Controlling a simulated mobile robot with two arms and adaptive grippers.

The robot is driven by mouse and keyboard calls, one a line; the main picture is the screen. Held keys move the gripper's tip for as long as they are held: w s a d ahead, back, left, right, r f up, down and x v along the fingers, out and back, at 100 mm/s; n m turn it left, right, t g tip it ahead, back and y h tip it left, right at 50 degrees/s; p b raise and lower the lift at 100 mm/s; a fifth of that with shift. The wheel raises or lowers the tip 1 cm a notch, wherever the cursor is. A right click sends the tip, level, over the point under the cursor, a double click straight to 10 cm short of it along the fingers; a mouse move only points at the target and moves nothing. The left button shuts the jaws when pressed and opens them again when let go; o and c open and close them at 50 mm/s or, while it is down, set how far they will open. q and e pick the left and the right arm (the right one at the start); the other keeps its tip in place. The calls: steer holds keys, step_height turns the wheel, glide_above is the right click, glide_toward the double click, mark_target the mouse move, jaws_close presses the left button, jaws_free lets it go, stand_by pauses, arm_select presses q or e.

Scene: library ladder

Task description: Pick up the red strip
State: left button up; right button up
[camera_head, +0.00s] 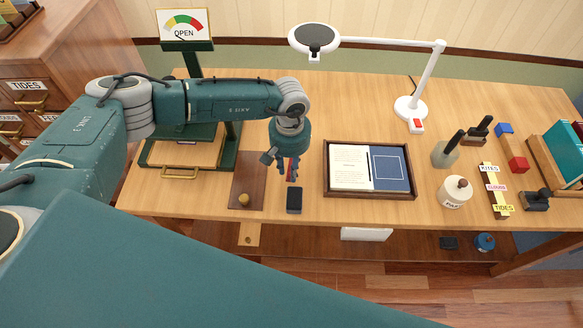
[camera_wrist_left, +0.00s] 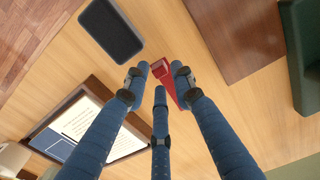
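The red strip (camera_wrist_left: 166,78) shows in the left wrist view between the fingertips of my left gripper (camera_wrist_left: 160,80). Its near part passes behind the right-hand finger. The fingers stand apart around it, and I see no clear contact. In the head view my left gripper (camera_head: 291,172) points down over the desk, between the brown mat and the tray. Only a sliver of red shows among its fingers there; the rest of the strip is hidden. My right gripper is not in view.
A dark block (camera_head: 294,200) lies just in front of the left gripper. A brown mat (camera_head: 243,175) with a round knob is to the left, a framed tray (camera_head: 327,187) with papers to the right. A lamp (camera_head: 409,108), stamps and labels stand farther right.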

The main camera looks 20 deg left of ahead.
arm_select(q)
steer(key=shift+f, duration=1.4)
steer(key=c, duration=0.5)
steer(key=shift+c, duration=0.2)
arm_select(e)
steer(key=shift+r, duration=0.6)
arm_select(q)
steer(key=shift+r, duration=0.15)
step_height(320, 180, up, 20)
steer(key=b, duration=0.5)
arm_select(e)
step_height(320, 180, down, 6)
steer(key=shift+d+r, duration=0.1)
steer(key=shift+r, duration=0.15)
